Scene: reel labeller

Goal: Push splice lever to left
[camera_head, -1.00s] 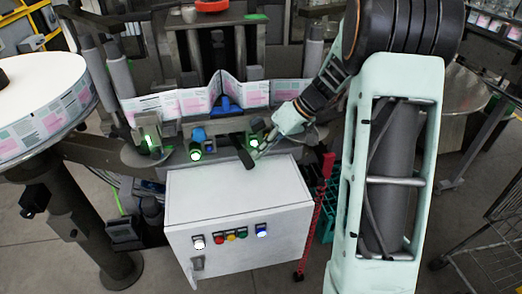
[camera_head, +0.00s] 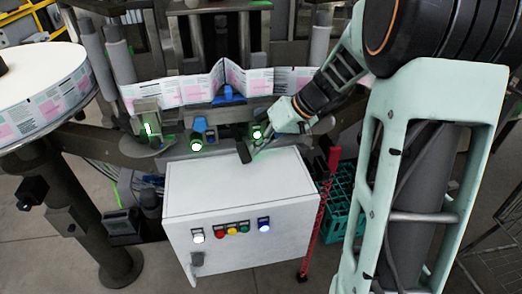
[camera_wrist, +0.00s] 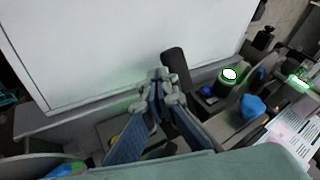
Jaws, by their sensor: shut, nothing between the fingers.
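The splice lever (camera_head: 244,152) is a dark grey, rounded handle that sticks out from the machine's front, above the white cabinet. My gripper (camera_head: 255,153) is shut and empty, at the lever's right side in the head view. In the wrist view, the closed fingertips (camera_wrist: 158,80) are just left of the lever (camera_wrist: 176,72), very close beside it. I cannot tell whether they touch. The lever's base is partly hidden behind the fingers in the wrist view.
The white cabinet (camera_head: 238,190) with several coloured buttons stands just below the lever. Green-lit knobs (camera_head: 196,143) and a blue knob (camera_head: 200,124) sit close by. A label web (camera_head: 190,91) runs behind. A red post (camera_head: 322,210) stands right of the cabinet.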

